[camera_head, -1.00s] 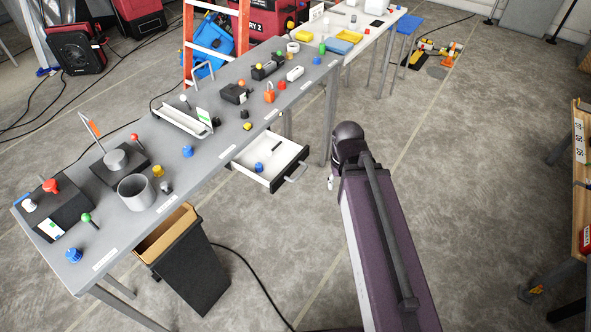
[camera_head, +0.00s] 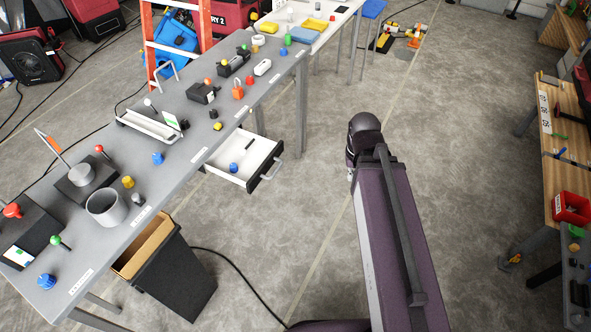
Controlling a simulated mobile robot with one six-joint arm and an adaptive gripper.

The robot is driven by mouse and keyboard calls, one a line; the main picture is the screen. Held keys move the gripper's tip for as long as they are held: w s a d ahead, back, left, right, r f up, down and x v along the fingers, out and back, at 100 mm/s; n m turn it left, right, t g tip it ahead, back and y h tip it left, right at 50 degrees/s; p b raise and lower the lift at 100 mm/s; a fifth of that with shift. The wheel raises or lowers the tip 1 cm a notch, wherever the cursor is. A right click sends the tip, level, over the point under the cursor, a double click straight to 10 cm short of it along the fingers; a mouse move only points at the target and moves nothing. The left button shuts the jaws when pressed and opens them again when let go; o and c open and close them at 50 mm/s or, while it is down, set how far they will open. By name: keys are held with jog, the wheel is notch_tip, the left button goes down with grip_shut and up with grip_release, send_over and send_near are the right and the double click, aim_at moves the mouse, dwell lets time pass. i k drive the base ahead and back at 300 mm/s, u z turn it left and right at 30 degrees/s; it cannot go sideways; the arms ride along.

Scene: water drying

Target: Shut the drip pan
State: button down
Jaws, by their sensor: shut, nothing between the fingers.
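The drip pan appears to be the white, drawer-like pan (camera_head: 231,180) under the grey bench; no label on it is readable. It is pulled well out from the bench side, with its dark front and grey handle (camera_head: 272,170) facing right. A blue knob-like piece (camera_head: 233,169) and a dark stick (camera_head: 250,145) lie inside. My purple arm reaches up from the bottom of the head view, its dark joint to the right of the pan with bare floor between them. My gripper is hidden behind the arm.
The grey bench (camera_head: 192,139) runs diagonally on the left, with many small parts on it. A dark bin (camera_head: 174,285) stands below its near part, and a cable (camera_head: 245,283) crosses the floor. A wooden bench (camera_head: 553,130) stands at right. The middle floor is clear.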

aim_at(253, 167)
jog(key=z, duration=0.25)
jog(key=k, duration=1.55)
jog(key=u, duration=0.5)
jog(key=i, duration=1)
